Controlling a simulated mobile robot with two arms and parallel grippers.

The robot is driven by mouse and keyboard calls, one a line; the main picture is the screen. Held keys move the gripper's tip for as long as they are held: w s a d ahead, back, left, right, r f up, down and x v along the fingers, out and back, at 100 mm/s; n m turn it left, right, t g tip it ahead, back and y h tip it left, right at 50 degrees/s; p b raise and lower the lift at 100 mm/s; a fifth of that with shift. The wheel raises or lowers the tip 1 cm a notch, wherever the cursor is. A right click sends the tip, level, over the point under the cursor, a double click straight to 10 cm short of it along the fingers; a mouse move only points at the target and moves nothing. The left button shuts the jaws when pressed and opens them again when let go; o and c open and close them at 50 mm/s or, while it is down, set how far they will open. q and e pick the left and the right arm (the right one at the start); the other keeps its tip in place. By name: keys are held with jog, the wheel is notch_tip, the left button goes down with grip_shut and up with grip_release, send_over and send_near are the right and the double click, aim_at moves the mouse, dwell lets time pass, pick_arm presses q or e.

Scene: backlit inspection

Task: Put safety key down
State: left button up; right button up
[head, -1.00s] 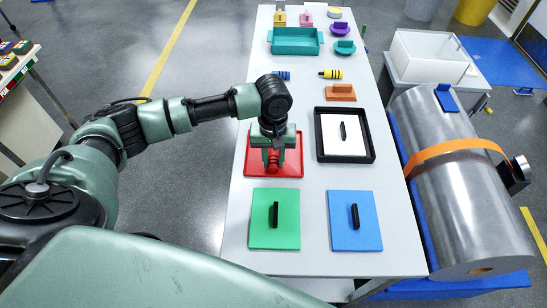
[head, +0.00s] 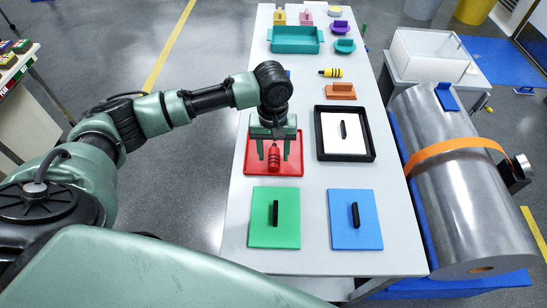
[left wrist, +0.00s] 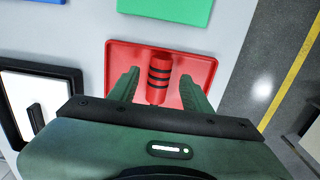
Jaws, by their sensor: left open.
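The red safety key (head: 274,158), a cylinder with black bands, lies on the red tray (head: 251,166). The key also shows in the left wrist view (left wrist: 158,80), on the red tray (left wrist: 205,72). My left gripper (head: 273,150) is open above the tray, with one finger on either side of the key. In the left wrist view both fingers (left wrist: 158,76) stand apart from the key with visible gaps. My right gripper is not in view.
A green panel (head: 288,230) and a blue panel (head: 370,230) lie in front, each with a black handle. A black-rimmed white tray (head: 318,140) is to the right. A yellow banded cylinder (head: 331,72) and a teal bin (head: 295,47) are farther back.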

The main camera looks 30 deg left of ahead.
aim_at(273, 160)
pick_arm(q)
notch_tip(273, 160, up, 9)
jog(key=b, duration=0.1)
jog(key=shift+r, duration=0.2)
jog(key=shift+a, duration=0.1)
